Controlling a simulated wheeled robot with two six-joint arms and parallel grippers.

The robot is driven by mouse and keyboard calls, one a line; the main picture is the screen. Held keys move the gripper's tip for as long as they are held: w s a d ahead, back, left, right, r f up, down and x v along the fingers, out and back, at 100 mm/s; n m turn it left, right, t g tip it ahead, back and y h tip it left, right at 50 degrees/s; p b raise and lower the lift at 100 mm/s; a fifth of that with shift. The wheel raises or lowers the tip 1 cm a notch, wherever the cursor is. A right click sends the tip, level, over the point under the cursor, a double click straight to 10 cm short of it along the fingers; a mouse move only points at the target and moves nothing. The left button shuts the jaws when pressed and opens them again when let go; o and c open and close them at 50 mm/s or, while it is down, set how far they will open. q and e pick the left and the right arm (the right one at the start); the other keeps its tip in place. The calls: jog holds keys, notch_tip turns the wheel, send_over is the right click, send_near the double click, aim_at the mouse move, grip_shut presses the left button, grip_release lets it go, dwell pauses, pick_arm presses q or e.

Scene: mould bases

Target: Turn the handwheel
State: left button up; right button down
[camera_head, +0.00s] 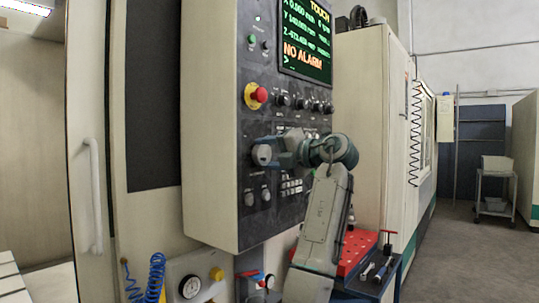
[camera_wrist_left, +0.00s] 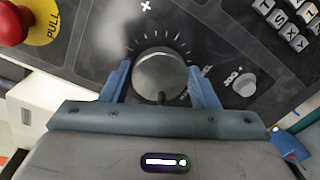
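The handwheel (camera_head: 262,154) is a round grey dial on the dark machine panel, partly covered by my left gripper (camera_head: 278,153) in the head view. In the left wrist view the handwheel (camera_wrist_left: 160,74) has a scale of white marks around it and a small dark knob near its lower rim. My left gripper (camera_wrist_left: 160,82) has its two blue fingers spread, one on each side of the wheel, very close to its rim. I cannot tell whether they press on it. My right gripper is in neither view.
A red emergency button (camera_head: 258,95) on a yellow base sits above the wheel, and a lit screen (camera_head: 306,40) is higher up. Small knobs (camera_head: 257,197) lie below. A red-topped cart (camera_head: 354,247) with tools stands at the lower right. Open floor lies farther right.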

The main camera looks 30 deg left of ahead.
pick_arm(q)
jog(key=o, duration=0.4)
jog(key=shift+f, duration=0.1)
jog(key=shift+c, duration=0.2)
jog(key=shift+d, duration=0.1)
jog(key=shift+d, duration=0.35)
jog(key=s+d+b, duration=0.1)
jog(key=d, duration=0.9)
jog(key=shift+r, duration=0.2)
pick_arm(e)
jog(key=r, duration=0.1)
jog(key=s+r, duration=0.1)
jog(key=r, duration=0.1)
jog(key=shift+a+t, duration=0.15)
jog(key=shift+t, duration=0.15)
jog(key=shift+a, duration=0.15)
